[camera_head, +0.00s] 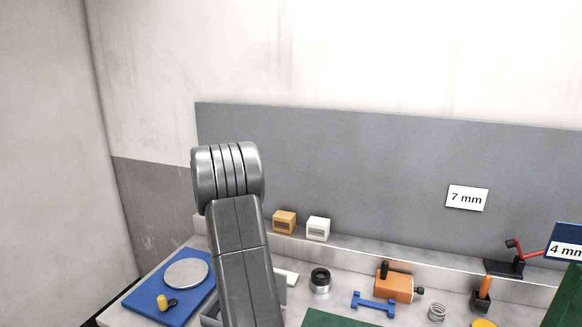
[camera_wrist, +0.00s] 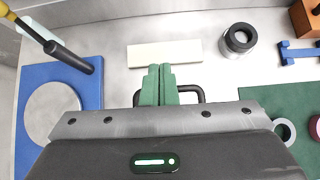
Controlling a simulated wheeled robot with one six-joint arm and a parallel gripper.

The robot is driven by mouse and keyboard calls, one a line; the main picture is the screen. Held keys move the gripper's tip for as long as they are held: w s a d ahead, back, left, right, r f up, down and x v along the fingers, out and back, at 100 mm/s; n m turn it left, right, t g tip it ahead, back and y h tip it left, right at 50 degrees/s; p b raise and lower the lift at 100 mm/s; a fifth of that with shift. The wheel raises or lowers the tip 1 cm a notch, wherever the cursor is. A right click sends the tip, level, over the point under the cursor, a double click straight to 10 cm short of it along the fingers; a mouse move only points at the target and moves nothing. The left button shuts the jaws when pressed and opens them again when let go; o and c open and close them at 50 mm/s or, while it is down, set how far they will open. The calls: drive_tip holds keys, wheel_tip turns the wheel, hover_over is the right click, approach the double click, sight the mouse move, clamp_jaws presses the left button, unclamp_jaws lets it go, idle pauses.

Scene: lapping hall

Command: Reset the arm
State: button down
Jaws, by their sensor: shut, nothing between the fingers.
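My gripper (camera_wrist: 159,84) shows in the wrist view with its two green fingers together and nothing between them. It hangs above the bench, just in front of a pale flat bar (camera_wrist: 165,53). A black looped handle shows behind the fingers; I cannot tell what it belongs to. In the head view my arm rises from the bottom edge and hides the gripper and part of the bench.
A blue board (camera_head: 140,301) with a grey disc (camera_head: 186,273) lies at left. Along the bench stand a black-and-silver ring-shaped piece (camera_head: 320,281), a blue bracket (camera_head: 373,305), an orange block (camera_head: 396,284) and a spring (camera_head: 437,312). A green mat (camera_head: 335,319) lies in front.

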drive_tip(key=f+b, duration=0.1)
drive_tip(key=f, duration=0.1)
drive_tip(key=f+b, duration=0.1)
drive_tip(key=f, duration=0.1)
drive_tip(key=f+b, duration=0.1)
drive_tip(key=f, duration=0.1)
drive_tip(key=shift+w+d+f+b, duration=0.15)
drive_tip(key=shift+w+d+b, duration=0.1)
drive_tip(key=shift+w+b, duration=0.15)
drive_tip(key=s, duration=0.1)
drive_tip(key=s+a+r+p, duration=0.1)
drive_tip(key=s, duration=0.1)
drive_tip(key=shift+r, duration=0.2)
drive_tip(key=shift+r, duration=0.1)
